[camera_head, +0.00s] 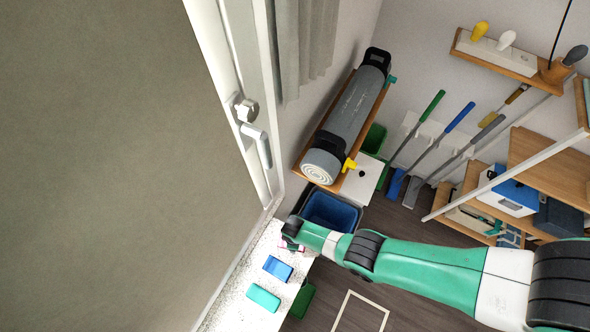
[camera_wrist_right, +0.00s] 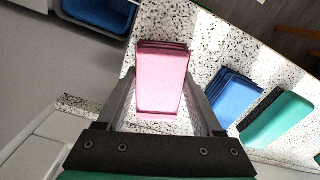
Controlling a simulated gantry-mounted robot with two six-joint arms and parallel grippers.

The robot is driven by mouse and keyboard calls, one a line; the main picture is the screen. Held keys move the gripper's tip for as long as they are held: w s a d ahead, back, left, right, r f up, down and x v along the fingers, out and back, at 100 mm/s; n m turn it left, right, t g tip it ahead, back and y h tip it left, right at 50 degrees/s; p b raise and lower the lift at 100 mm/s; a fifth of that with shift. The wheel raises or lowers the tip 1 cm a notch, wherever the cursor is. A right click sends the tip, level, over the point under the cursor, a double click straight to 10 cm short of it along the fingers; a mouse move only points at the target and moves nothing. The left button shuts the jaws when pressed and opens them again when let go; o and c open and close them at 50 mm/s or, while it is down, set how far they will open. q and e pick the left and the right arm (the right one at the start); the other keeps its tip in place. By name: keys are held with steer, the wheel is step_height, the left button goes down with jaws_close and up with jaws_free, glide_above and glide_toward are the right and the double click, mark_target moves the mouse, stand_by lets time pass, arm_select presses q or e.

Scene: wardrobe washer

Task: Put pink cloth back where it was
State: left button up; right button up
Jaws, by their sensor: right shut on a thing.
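The pink cloth (camera_wrist_right: 162,80) is a folded block between the fingers of my right gripper (camera_wrist_right: 163,108) in the right wrist view. My right gripper is shut on it, at the speckled windowsill. In the head view only a small bit of pink shows at my right gripper (camera_head: 290,242), mostly hidden by it. I cannot tell whether the cloth touches the sill. My left gripper is not in view.
A dark bin with a blue inside (camera_head: 330,211) stands just beyond the sill's end. A window handle (camera_head: 258,140) juts out above.

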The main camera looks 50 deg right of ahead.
steer(key=shift+f+b, duration=0.35)
steer(key=shift+f, duration=0.2)
steer(key=o, duration=1.4)
steer(key=shift+r, duration=0.15)
step_height(320, 180, up, 8)
steer(key=p, duration=0.7)
steer(key=shift+f+p, duration=0.25)
steer(key=shift+p, duration=0.15)
steer(key=shift+f, duration=0.1)
